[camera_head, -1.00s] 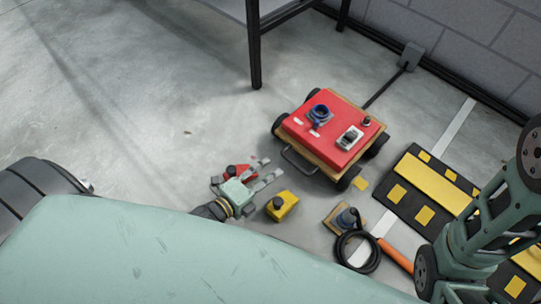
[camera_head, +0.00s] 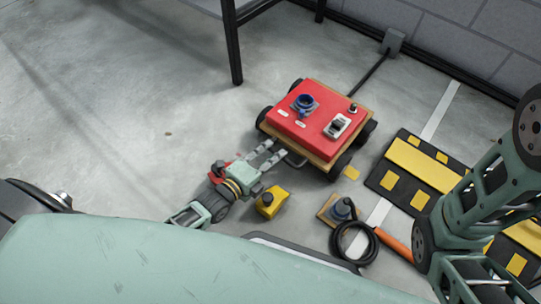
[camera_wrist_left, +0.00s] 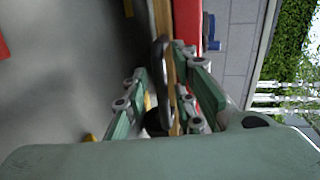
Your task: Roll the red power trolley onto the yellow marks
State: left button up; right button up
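The red power trolley (camera_head: 316,125) stands on four dark wheels on the concrete floor, with a wooden base and blue and grey sockets on top. Its dark handle (camera_head: 292,160) faces my left arm. My left gripper (camera_head: 276,151) is open, its fingers reaching to the handle. In the left wrist view, the handle (camera_wrist_left: 162,75) stands between the spread fingers (camera_wrist_left: 165,85); I cannot tell whether they touch it. A small yellow mark (camera_head: 351,173) lies on the floor beside the trolley's near right wheel. My right gripper is out of view.
A yellow box (camera_head: 271,202) and a partly hidden red box sit beside my left gripper. A plug on a wooden block (camera_head: 334,210) and a black cable coil (camera_head: 354,244) lie nearer. Black-and-yellow floor ramps (camera_head: 419,166) lie right. A table leg (camera_head: 232,42) stands behind.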

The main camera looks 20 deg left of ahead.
aim_at(275, 152)
pick_arm(q)
grip_shut()
jog(key=shift+r+x, duration=0.15)
jog(key=shift+x, duration=0.8)
jog(key=shift+r+x, duration=0.15)
jog(key=shift+x, duration=0.8)
jog(key=shift+o, duration=1.3)
grip_release()
